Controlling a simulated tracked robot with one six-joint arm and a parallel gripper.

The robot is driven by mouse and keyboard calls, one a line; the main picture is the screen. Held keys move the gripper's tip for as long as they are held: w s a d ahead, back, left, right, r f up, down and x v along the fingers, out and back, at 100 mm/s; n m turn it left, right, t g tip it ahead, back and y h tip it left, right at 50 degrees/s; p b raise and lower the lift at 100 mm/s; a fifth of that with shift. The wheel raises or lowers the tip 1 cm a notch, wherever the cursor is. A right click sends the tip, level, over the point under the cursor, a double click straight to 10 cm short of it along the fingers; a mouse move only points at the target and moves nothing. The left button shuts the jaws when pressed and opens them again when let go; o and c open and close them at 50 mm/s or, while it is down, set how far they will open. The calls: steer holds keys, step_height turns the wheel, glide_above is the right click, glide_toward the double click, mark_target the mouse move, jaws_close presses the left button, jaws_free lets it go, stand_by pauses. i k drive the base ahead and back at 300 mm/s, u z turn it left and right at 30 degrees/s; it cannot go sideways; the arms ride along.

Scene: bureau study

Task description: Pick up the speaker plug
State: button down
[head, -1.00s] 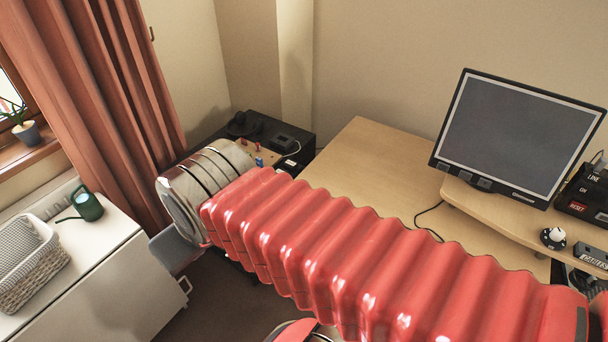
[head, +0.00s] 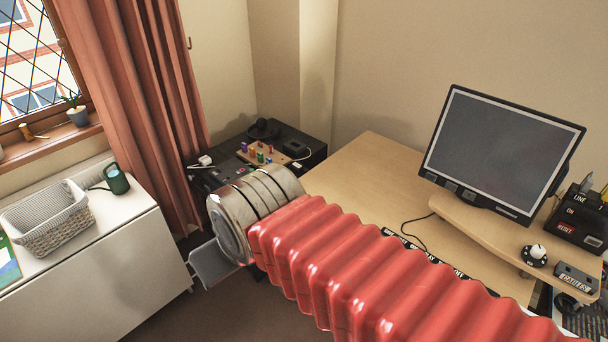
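My red ribbed arm reaches from the lower right to a metal wrist in the middle. A grey flat part of my gripper (head: 212,264) shows below and left of the wrist, over the dark floor. The rest of the gripper is hidden, so I cannot tell if it is open or holds anything. On the dark unit in the corner, a small white plug-like thing (head: 205,160) lies near the left edge. Several coloured pegs or plugs stand on a small wooden board (head: 243,156). None is clearly readable as the speaker plug.
The dark unit (head: 314,159) also bears a black box with a cable. The wooden desk (head: 365,165) carries a monitor (head: 500,150). A white cabinet (head: 110,255) at left holds a basket (head: 50,222) and a green can (head: 117,178). Dark floor lies between.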

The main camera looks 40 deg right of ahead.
mark_target(296, 167)
steer(key=u, duration=0.55)
steer(key=i, duration=1.45)
steer(key=z, duration=1.95)
